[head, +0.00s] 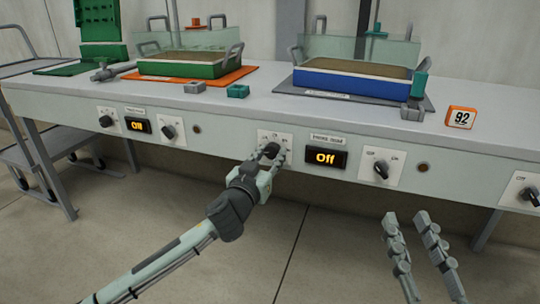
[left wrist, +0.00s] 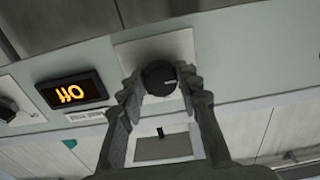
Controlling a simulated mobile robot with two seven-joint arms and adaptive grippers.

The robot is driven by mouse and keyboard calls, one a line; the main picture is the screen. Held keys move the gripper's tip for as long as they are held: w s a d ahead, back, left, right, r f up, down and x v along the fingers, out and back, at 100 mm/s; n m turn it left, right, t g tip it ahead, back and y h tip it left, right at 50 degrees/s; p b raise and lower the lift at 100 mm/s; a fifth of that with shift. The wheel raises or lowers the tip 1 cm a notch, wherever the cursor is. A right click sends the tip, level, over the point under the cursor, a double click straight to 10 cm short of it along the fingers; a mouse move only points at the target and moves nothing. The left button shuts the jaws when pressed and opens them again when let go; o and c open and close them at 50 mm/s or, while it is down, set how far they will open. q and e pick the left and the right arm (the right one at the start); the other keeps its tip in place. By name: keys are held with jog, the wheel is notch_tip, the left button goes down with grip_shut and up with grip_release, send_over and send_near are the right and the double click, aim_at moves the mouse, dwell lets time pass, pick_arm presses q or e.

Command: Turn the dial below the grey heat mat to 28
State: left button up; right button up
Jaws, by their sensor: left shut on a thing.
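The grey heat mat (head: 300,90) lies on the bench under a blue tray (head: 350,85). Below it on the front panel is a black dial on a white plate, also clear in the left wrist view (left wrist: 160,77). My left gripper (head: 277,152) is shut on this dial, one finger on each side of it. The white pointer line on the dial points right in the left wrist view; the scale numbers are not readable. The display (head: 325,157) right of the dial reads Off; it appears inverted in the left wrist view. My right gripper (head: 408,217) is open and empty, in front of the bench.
Right of the display is a black switch (head: 381,169). Further left, an orange mat (head: 240,76) has its own dial (head: 106,121), Off display (head: 138,125) and switch (head: 168,132).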

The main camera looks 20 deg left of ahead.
pick_arm(q)
jog(key=shift+c, duration=0.2)
pick_arm(e)
jog(key=shift+f, duration=0.1)
